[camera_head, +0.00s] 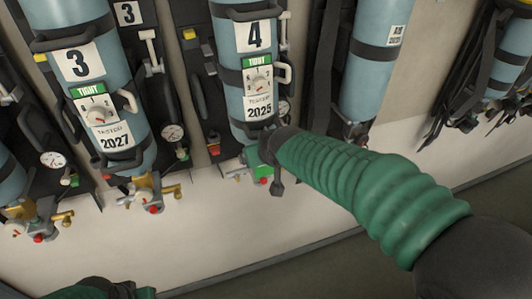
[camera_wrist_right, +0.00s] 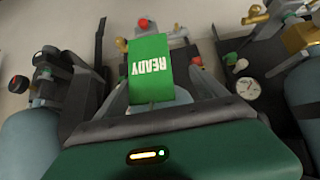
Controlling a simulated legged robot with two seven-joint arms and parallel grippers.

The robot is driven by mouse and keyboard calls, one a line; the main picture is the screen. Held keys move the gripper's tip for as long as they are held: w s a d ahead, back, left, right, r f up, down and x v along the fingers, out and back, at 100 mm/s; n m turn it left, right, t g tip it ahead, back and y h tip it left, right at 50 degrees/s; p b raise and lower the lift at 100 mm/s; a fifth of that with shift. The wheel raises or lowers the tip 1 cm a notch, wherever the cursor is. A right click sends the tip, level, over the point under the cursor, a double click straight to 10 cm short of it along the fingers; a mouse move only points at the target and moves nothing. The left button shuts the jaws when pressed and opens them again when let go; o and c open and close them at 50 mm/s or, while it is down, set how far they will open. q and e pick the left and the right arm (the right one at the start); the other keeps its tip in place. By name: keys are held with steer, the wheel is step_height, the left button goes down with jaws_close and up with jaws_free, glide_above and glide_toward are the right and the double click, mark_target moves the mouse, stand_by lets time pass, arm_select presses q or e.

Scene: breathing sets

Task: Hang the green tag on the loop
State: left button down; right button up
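The green tag (camera_wrist_right: 152,68) carries the white word READY, upside down in the right wrist view. My right gripper (camera_wrist_right: 158,88) has one grey finger on each side of the tag's lower part and appears shut on it. In the head view my right gripper (camera_head: 267,165) is at the bottom of the cylinder marked 4 (camera_head: 246,92); a green patch shows there, partly hidden by the gripper. I cannot pick out the loop in either view. Only a piece of my left arm shows at the bottom left of the head view; its gripper is out of the picture.
A cylinder marked 3 (camera_head: 82,75) hangs to the left, with a gauge (camera_head: 114,136) beside it. Another blue cylinder (camera_head: 376,65) hangs to the right. Straps (camera_head: 465,75) hang further right. The pale wall (camera_head: 240,225) below the sets is clear.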

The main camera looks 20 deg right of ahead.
steer(key=shift+a, duration=0.15)
steer(key=shift+d, duration=0.3)
steer(key=b+v, duration=1.1)
steer(key=v, duration=0.5)
step_height(320, 180, down, 29)
steer(key=s+g+b, duration=0.1)
steer(key=g+b, duration=0.1)
steer(key=g, duration=0.2)
arm_select(q)
steer(key=s+x, duration=0.3)
steer(key=x, duration=1)
steer(key=shift+d+f, duration=0.2)
steer(key=shift+f, duration=0.05)
arm_select(e)
steer(key=s+d+f+g, duration=0.2)
steer(key=s+d+f, duration=0.2)
steer(key=s+f, duration=0.6)
steer(key=shift+s+f, duration=0.2)
steer(key=shift+f, duration=2)
